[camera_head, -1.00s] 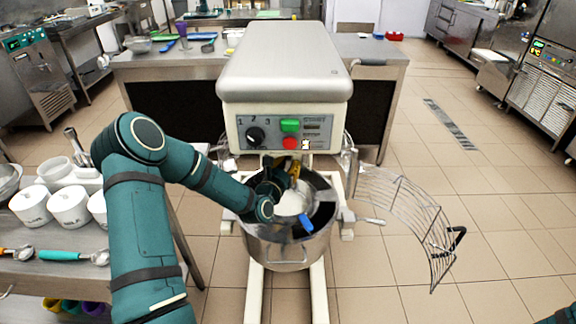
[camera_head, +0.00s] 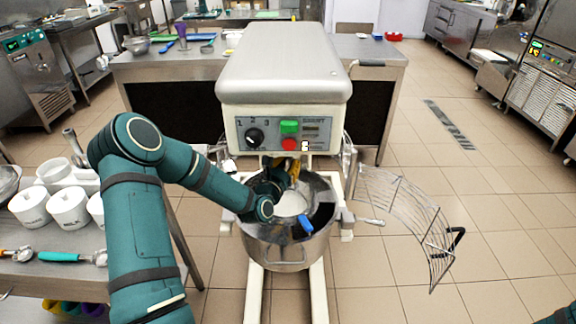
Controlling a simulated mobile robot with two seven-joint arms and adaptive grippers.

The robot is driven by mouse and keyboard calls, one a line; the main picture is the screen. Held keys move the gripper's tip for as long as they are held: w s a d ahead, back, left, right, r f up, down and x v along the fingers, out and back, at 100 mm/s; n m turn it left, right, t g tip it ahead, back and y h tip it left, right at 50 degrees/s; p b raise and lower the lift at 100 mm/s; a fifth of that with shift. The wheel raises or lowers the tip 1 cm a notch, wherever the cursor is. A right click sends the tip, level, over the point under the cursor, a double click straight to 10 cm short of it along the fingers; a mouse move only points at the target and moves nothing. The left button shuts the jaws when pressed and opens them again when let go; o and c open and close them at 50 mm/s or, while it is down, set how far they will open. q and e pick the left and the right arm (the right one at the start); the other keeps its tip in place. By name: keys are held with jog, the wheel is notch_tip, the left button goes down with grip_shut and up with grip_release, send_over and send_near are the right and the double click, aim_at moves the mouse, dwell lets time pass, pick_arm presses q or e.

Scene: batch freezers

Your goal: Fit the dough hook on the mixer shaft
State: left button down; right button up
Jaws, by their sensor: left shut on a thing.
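The mixer (camera_head: 283,75) stands in the middle, with its dial and green and red buttons facing me. Its steel bowl (camera_head: 275,258) is under the head, with a pale mass (camera_head: 291,204) inside. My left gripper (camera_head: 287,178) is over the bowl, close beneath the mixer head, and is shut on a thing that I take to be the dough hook. The hook and the shaft are mostly hidden by my wrist and the head, so I cannot tell whether they touch. My right gripper is out of view.
The wire bowl guard (camera_head: 405,215) is swung out to the right. A blue-handled part (camera_head: 306,224) is at the bowl's right front. A side table (camera_head: 60,275) at left holds white tubs (camera_head: 68,207) and scoops. A bench (camera_head: 375,75) stands behind. The floor at right is clear.

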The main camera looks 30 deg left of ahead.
pick_arm(q)
jog(key=shift+r+p, duration=0.35)
jog(key=shift+r, duration=0.7)
dwell(1.6)
jog(key=shift+n+y, duration=0.3)
jog(key=shift+y, duration=0.2)
jog(key=n+g+y+b, duration=0.1)
jog(key=n+y, duration=0.1)
jog(key=y, duration=0.1)
jog(key=shift+d+f, duration=0.15)
jog(key=shift+n+g+y+b, duration=0.9)
jog(key=shift+n+y+b, duration=0.45)
jog(key=shift+y, duration=0.55)
jog(key=shift+w+d+n+g+y, duration=0.1)
jog(key=shift+n+g+y, duration=0.75)
jog(key=shift+y, duration=0.15)
jog(key=c, duration=0.9)
grip_release()
jog(key=shift+o, duration=0.2)
jog(key=v, duration=1.2)
